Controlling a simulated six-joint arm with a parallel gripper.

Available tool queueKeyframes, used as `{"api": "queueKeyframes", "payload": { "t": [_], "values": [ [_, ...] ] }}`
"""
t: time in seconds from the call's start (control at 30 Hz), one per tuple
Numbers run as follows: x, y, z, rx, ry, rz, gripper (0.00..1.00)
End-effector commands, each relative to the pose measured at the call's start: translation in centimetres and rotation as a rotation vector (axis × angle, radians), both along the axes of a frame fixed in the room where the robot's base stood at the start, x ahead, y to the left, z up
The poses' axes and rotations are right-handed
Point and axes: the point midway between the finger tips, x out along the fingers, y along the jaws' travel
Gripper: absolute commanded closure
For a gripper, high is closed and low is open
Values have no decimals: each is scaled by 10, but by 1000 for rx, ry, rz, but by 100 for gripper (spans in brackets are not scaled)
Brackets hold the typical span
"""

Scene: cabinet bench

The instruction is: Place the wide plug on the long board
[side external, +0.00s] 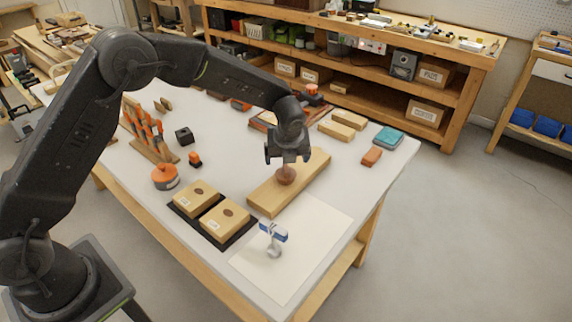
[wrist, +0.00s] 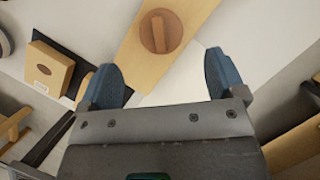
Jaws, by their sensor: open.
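The long board (side external: 312,172) is a pale wooden plank lying on the table below my gripper. A round brown plug (side external: 286,175), which looks like the wide plug, rests on it. In the wrist view the plug (wrist: 147,33) is a disc with a lighter raised bar across its top, on the board (wrist: 184,10). My gripper (side external: 287,160) is just above the plug in the side view, fingers apart. In the wrist view my gripper (wrist: 160,62) is open, with nothing between its fingers, and the plug lies beyond the fingertips.
Two wooden blocks with dark round spots (side external: 224,219) sit on a black tray left of the board. A blue and silver tool (side external: 273,236) stands on a white sheet (side external: 310,235) in front. An orange-topped round container (side external: 165,176) is farther left. Orange and teal items lie at the right.

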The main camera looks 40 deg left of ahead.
Motion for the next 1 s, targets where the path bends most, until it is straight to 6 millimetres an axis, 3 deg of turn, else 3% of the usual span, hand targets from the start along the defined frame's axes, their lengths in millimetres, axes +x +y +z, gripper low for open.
{"api": "queueKeyframes", "payload": {
  "t": [0.2,0.53,0.67,0.77,1.0],
  "values": [
    [-10,-10,32,-1,-1,0,11],
    [-14,-12,44,-4,-2,8,11],
    [-25,-7,66,-47,-41,109,11],
    [-47,1,100,-128,-103,292,11],
    [-134,21,176,-398,-267,875,11]
  ]
}}
